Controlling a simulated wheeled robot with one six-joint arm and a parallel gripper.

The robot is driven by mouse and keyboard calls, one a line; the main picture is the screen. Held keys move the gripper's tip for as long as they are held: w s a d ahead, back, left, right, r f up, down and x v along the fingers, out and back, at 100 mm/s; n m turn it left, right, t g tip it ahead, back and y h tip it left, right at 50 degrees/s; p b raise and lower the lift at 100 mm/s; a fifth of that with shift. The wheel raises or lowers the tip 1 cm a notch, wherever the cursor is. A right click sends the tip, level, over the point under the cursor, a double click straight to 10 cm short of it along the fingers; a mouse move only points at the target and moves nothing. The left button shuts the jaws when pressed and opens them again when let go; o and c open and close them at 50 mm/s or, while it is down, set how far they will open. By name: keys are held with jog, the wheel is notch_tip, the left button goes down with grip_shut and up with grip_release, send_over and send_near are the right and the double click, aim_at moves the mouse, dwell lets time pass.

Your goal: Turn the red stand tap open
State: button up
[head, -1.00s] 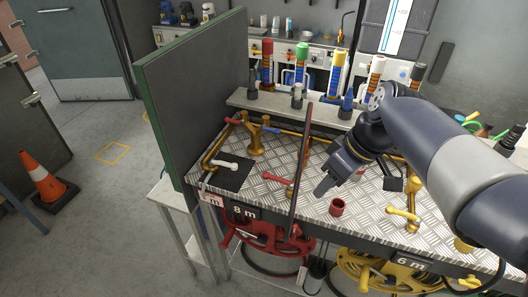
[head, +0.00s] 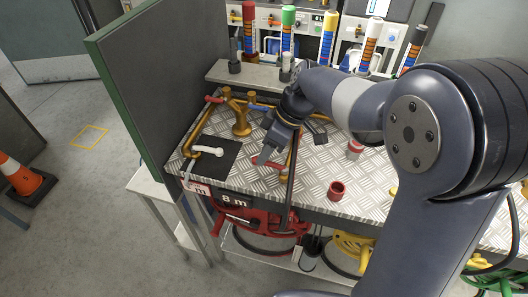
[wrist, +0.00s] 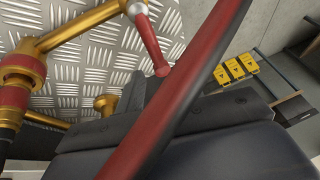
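A brass tap with a red lever (wrist: 150,42) shows in the wrist view; the lever ends in a round knob just beyond my gripper (wrist: 143,92). In the head view a red lever (head: 272,165) lies low over the tread-plate bench top, close to my gripper (head: 264,156), which points down at it. The two look apart in the wrist view, but I cannot be sure. The gripper's fingers are partly hidden by a red-and-dark bar, and their opening is unclear. A brass stand (head: 241,125) with a red lever and a blue lever stands behind, to the left.
The dark upright bar (head: 291,165) stands right beside my gripper and crosses the wrist view closely (wrist: 185,90). A green-edged panel (head: 150,90) closes the bench's left side. A white lever (head: 207,150) and a red cup (head: 336,190) are nearby. Red hose reel (head: 255,222) hangs below.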

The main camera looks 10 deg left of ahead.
jog(key=shift+x, duration=0.8)
jog(key=shift+c, duration=0.3)
grip_shut()
